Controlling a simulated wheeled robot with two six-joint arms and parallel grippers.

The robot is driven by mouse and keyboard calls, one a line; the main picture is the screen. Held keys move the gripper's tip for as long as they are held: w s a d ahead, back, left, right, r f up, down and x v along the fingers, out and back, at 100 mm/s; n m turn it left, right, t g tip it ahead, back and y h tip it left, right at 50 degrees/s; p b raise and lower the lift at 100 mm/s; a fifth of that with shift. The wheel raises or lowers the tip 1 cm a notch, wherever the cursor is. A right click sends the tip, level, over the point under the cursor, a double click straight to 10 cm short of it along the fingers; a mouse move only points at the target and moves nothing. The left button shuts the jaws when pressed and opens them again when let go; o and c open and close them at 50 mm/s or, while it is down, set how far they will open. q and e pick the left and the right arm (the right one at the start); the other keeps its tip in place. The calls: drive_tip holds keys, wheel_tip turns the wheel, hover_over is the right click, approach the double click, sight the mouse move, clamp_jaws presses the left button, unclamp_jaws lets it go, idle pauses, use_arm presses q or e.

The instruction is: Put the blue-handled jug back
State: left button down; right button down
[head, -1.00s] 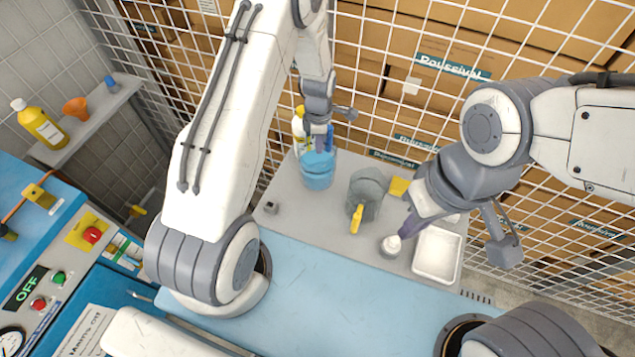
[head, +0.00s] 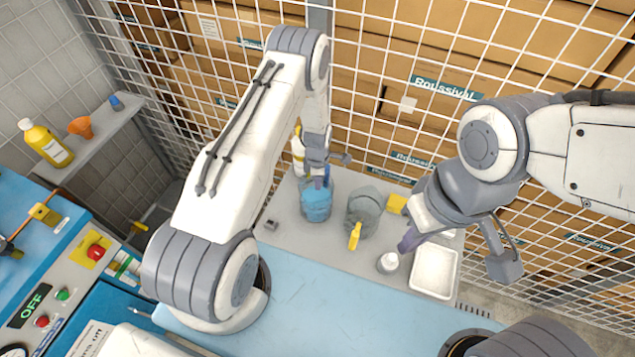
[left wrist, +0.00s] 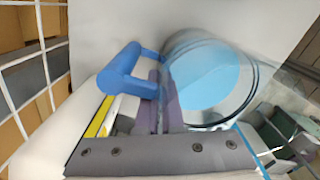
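The blue-handled jug (head: 316,206) holds blue liquid and stands upright at the left part of the grey counter, low over it or on it; I cannot tell if its base touches. In the left wrist view its round mouth (left wrist: 205,85) and blue handle (left wrist: 121,82) show. My left gripper (head: 318,182) has its purple fingers (left wrist: 158,105) close together at the handle, shut on it. My right gripper (head: 408,241) is just above and right of a small white-capped bottle (head: 388,263); its finger opening is hidden.
A grey jug with a yellow handle (head: 362,212) stands right of the blue-handled jug. A white bottle (head: 298,152) is close behind. A wire mesh wall (head: 400,60) bounds the back.

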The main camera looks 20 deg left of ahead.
use_arm(q)
drive_tip(key=c, duration=1.5)
unclamp_jaws()
drive_tip(key=shift+f, duration=0.2)
drive_tip(key=o, duration=0.5)
drive_tip(key=shift+r, duration=0.1)
drive_tip(key=shift+c, duration=0.2)
drive_tip(key=shift+r, duration=0.1)
